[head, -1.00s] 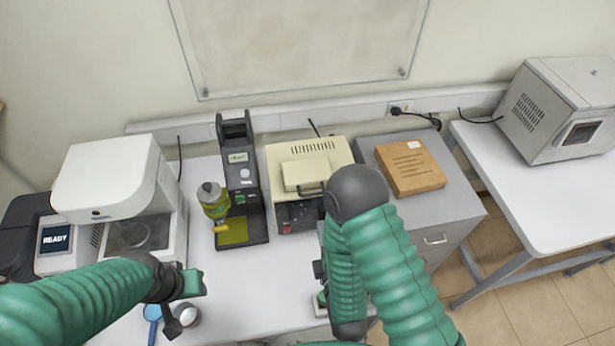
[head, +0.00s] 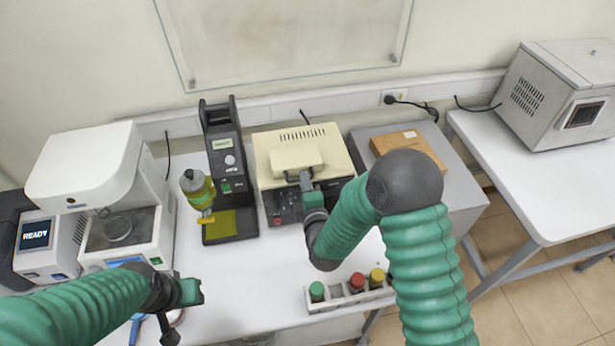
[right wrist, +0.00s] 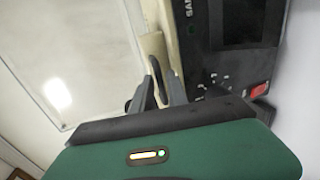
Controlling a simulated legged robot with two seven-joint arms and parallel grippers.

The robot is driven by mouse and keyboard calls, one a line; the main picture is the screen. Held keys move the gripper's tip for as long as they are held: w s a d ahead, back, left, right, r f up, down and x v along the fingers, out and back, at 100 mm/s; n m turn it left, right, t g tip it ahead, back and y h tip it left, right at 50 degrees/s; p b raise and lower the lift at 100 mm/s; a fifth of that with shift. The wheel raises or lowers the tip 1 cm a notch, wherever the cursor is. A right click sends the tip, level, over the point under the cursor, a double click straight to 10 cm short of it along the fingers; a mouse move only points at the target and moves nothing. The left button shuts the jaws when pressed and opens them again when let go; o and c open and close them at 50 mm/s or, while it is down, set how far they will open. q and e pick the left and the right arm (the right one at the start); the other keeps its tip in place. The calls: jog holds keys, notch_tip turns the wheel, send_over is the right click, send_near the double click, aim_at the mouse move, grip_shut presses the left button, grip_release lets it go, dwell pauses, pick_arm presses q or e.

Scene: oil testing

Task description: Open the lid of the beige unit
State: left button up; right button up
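The beige unit (head: 264,152) stands against the wall on the white table, with a dark front panel. Its raised lid block (head: 296,157) is down on top; it also shows in the right wrist view (right wrist: 151,45). My right gripper (head: 306,178) is at the lid's front edge, where the handle sits. In the right wrist view its two dark fingers (right wrist: 160,85) are apart, with a dark part of the handle seemingly between them; contact cannot be told. My left gripper (head: 192,290) hangs over the table's front left, far from the unit; its finger gap is unclear.
A black device (head: 227,165) with a green-yellow bottle (head: 198,190) stands close left of the unit. A white machine (head: 85,170) is farther left. A rack (head: 349,299) of capped vials lies in front. A brown box (head: 408,148) sits on the grey cabinet at right.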

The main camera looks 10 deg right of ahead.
jog(key=shift+w+a+f, duration=0.15)
jog(key=shift+w+a, duration=0.15)
jog(key=shift+w, duration=0.25)
jog(key=shift+w+a+f, duration=0.1)
jog(key=shift+w+a, duration=0.15)
jog(key=shift+w, duration=0.3)
jog(key=shift+s+d, duration=0.15)
jog(key=shift+d, duration=0.1)
grip_shut()
jog(key=shift+a+f, duration=0.15)
